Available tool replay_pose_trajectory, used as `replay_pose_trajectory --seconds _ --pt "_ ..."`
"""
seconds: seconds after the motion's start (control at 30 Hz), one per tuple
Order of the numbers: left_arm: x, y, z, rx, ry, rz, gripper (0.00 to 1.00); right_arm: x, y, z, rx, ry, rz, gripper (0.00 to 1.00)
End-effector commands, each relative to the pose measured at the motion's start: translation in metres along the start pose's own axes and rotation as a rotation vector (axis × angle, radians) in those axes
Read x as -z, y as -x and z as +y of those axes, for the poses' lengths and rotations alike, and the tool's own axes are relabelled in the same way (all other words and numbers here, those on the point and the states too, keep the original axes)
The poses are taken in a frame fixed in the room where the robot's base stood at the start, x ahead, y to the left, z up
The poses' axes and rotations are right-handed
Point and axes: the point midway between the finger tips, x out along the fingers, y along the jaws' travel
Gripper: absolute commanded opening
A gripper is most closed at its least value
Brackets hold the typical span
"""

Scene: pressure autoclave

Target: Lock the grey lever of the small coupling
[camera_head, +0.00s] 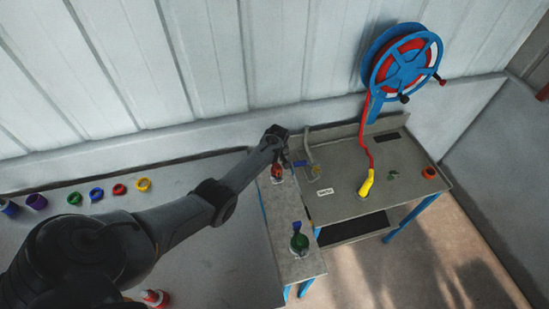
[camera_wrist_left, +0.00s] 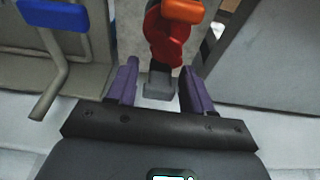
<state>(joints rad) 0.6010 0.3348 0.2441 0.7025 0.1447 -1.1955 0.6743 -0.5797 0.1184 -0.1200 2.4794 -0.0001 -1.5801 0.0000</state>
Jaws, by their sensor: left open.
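A red coupling (camera_head: 277,173) stands at the far end of the narrow bench, just below my left gripper (camera_head: 280,150) in the head view. In the left wrist view the red coupling (camera_wrist_left: 166,40) has an orange part (camera_wrist_left: 182,10) at the picture's top. A short grey lever (camera_wrist_left: 158,86) sticks out from it towards my palm. My left gripper (camera_wrist_left: 160,68) is open, with one purple finger on each side of the grey lever and visible gaps between. The head view is too small to show the lever. My right gripper is not in view.
A blue handle (camera_wrist_left: 52,14) on a bent grey pipe (camera_wrist_left: 52,88) stands close beside the left finger. A green fitting (camera_head: 299,242) stands at the near end of the narrow bench. Coloured rings (camera_head: 96,194) lie on the left table.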

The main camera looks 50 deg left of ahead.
Motion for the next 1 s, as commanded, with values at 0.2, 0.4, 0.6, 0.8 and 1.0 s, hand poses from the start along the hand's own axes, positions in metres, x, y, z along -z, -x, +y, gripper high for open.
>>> replay_pose_trajectory --seconds 0.2,0.4,0.6,0.8,1.0 --pt "0.001 0.004 0.0 -0.001 0.0 0.001 0.51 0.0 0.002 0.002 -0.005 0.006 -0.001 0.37" --pt "0.001 0.023 0.001 -0.002 -0.001 0.002 0.51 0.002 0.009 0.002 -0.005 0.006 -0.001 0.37" --pt "0.001 0.053 0.0 -0.002 -0.001 0.003 0.51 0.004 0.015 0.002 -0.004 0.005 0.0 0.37" --pt "0.0 0.083 0.0 -0.001 -0.002 0.002 0.51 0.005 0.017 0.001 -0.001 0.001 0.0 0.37" --pt "0.001 0.103 0.0 -0.001 0.0 0.002 0.51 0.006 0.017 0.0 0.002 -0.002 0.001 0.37"
